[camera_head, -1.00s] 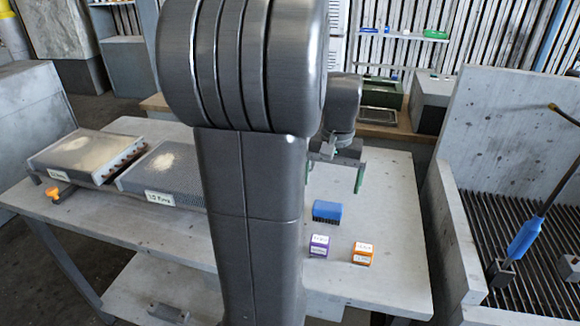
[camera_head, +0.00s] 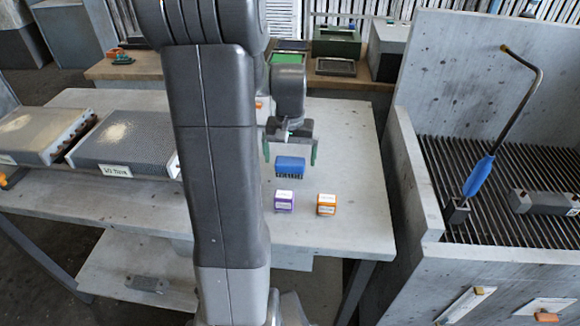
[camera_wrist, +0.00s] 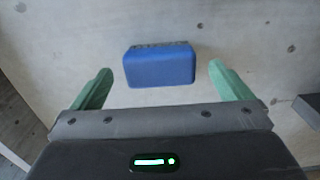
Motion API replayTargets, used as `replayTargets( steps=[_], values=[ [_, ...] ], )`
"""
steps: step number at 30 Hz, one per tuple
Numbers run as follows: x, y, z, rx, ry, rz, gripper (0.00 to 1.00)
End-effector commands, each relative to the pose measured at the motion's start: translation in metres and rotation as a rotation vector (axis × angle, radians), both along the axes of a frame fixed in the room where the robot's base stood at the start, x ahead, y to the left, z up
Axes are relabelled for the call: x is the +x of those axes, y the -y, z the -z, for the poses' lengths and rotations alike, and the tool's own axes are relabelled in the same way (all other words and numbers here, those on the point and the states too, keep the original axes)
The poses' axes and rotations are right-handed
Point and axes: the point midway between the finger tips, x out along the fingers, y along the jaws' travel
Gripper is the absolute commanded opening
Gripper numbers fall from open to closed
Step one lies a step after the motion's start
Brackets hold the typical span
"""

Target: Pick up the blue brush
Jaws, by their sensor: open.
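The blue brush (camera_head: 290,164) lies on the grey table, its dark bristles showing along its near side in the head view. In the wrist view the blue brush (camera_wrist: 160,66) lies ahead of my gripper, centred between the two green fingers. My gripper (camera_head: 290,157) is open and empty, just behind and above the brush in the head view, with one finger to each side. In the wrist view the spread fingers of my gripper (camera_wrist: 160,84) do not touch the brush.
A purple box (camera_head: 284,201) and an orange box (camera_head: 326,204) stand on the table in front of the brush. Finned radiator-like blocks (camera_head: 125,143) lie on the left. A concrete bench with a slatted grate (camera_head: 440,175) and a blue-handled tool (camera_head: 480,176) is on the right.

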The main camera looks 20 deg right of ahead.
Motion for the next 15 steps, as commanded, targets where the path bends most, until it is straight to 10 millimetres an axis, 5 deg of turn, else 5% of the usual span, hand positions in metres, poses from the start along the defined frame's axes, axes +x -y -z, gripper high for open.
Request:
replayTargets(
  steps=[5,13,15],
  values=[
    [0.000,0.000,0.023,0.001,-0.002,0.000,0.98],
    [0.000,0.000,0.026,0.000,0.001,0.000,0.98],
    [0.000,0.000,0.026,0.000,0.001,0.000,0.86]
  ],
)
